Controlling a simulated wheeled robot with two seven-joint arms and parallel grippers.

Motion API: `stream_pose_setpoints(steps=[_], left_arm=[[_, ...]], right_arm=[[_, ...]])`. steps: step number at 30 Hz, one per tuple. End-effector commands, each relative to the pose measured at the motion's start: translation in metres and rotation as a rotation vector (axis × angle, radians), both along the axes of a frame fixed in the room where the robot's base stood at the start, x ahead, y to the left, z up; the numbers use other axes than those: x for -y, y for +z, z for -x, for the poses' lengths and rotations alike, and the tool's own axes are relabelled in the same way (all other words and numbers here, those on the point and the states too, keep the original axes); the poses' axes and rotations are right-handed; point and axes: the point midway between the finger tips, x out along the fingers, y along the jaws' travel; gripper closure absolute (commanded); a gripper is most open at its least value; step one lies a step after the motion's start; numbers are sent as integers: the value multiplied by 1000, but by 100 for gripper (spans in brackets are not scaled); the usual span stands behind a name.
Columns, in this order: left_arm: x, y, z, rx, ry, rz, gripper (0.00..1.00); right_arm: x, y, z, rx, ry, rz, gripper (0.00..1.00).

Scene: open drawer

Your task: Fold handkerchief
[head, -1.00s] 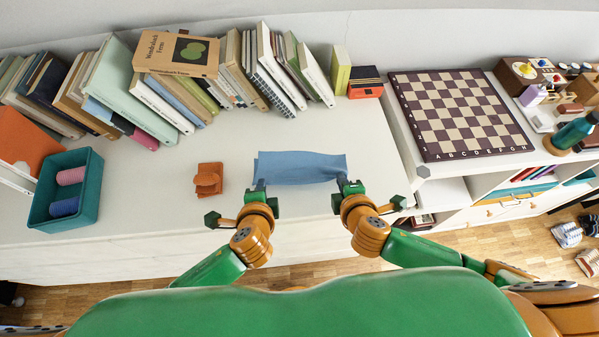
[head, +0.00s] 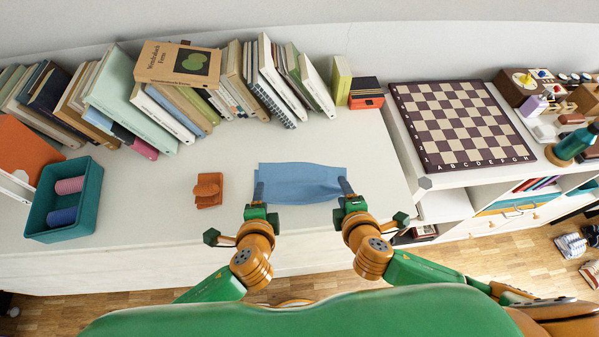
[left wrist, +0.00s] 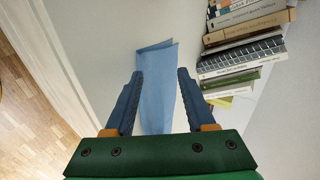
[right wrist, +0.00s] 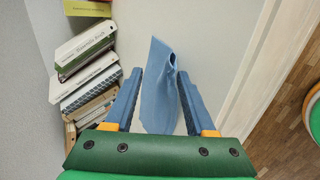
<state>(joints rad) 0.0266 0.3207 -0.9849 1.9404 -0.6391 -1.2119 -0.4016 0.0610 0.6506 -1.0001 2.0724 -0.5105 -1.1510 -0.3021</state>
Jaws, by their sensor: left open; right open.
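The blue handkerchief (head: 300,184) lies on the white top as a long strip, with a slightly uneven far edge. My left gripper (head: 258,192) is at its left end and my right gripper (head: 345,188) at its right end. In the left wrist view the handkerchief (left wrist: 157,90) shows between and beyond the open fingers (left wrist: 156,88). In the right wrist view the handkerchief (right wrist: 158,85) runs between the open fingers (right wrist: 160,88), and its end stands up in a loose fold. Both grippers are open; whether the fingers touch the cloth I cannot tell.
A brown folded item (head: 208,190) lies left of the handkerchief. A teal box (head: 92,210) with spools stands farther left. Books (head: 160,105) line the back. A chessboard (head: 460,122) lies on the unit to the right. The top between the handkerchief and books is clear.

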Motion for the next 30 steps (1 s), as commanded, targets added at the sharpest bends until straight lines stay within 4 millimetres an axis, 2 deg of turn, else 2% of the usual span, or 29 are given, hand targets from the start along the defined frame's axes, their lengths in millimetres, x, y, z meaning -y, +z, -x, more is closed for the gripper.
stream_pose_setpoints(steps=[6,9,12,25,28,30], left_arm=[[1,50,10,4,0,8,45],[1,69,15,4,-1,6,45],[0,78,18,2,0,4,45],[-1,79,19,-6,8,10,45],[-14,63,28,-100,123,132,45],[-30,43,43,-213,284,286,45]], right_arm=[[-1,50,10,5,1,-6,45],[-1,69,15,5,2,-5,45],[0,78,18,2,1,-2,45],[0,79,19,-4,-8,-11,45],[0,69,27,-73,-116,-141,45],[3,54,39,-166,-271,-305,45]])
